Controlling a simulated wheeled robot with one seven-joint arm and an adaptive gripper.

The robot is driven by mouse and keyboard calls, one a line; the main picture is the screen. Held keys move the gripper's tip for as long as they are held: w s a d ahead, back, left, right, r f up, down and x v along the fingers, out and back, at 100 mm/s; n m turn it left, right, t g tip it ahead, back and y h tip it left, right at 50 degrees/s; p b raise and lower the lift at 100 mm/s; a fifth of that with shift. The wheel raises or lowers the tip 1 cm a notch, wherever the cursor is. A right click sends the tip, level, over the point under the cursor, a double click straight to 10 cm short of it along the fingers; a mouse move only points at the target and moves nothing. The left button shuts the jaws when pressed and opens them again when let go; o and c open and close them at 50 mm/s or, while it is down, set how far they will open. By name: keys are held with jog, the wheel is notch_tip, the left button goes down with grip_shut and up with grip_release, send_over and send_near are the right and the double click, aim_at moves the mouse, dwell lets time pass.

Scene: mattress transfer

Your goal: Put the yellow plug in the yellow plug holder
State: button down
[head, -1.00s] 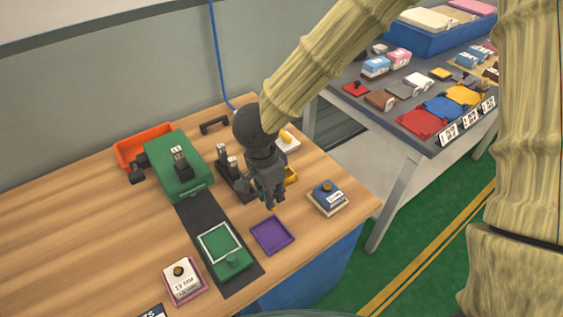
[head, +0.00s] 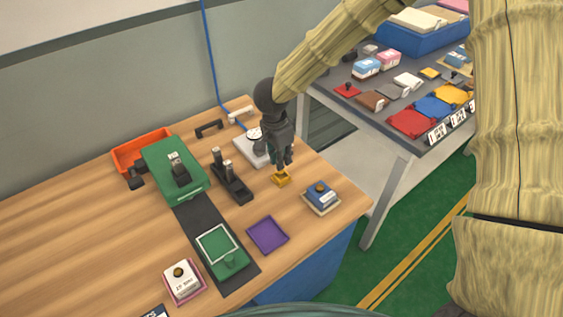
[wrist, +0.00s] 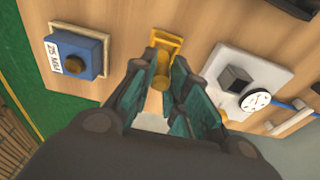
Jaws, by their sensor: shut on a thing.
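The yellow plug (wrist: 160,77) shows as a yellow cylinder between my fingers in the wrist view. My gripper (wrist: 160,85) is shut on it; it also shows in the head view (head: 283,165), pointing down over the table. The yellow plug holder (wrist: 166,45) is a small yellow bracket on the wood, directly at my fingertips; it also shows in the head view (head: 281,178). The plug's end lies against or just over the holder; I cannot tell whether it is seated. The fingers hide part of the plug.
A white panel (wrist: 275,75) with a black block and a white disc (wrist: 256,100) stands close beside the gripper. A blue button box (head: 321,196) is on the other side. A black stand (head: 232,182) and purple tray (head: 267,234) are nearby. Bare wood lies between them.

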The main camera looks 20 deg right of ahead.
jog(key=shift+w+d+r, duration=0.1)
jog(key=shift+w+d, duration=0.15)
jog(key=shift+w, duration=0.1)
jog(key=shift+f+p, duration=0.35)
jog(key=shift+f, duration=1.45)
jog(key=shift+f, duration=0.2)
jog(key=c, duration=1.4)
grip_release()
jog(key=shift+r, duration=0.1)
jog(key=r, duration=0.4)
jog(key=a+r, duration=0.1)
jog(key=r, duration=0.7)
jog(key=shift+s+a+b, duration=0.2)
jog(key=shift+s+b, duration=0.1)
jog(key=shift+b, duration=0.1)
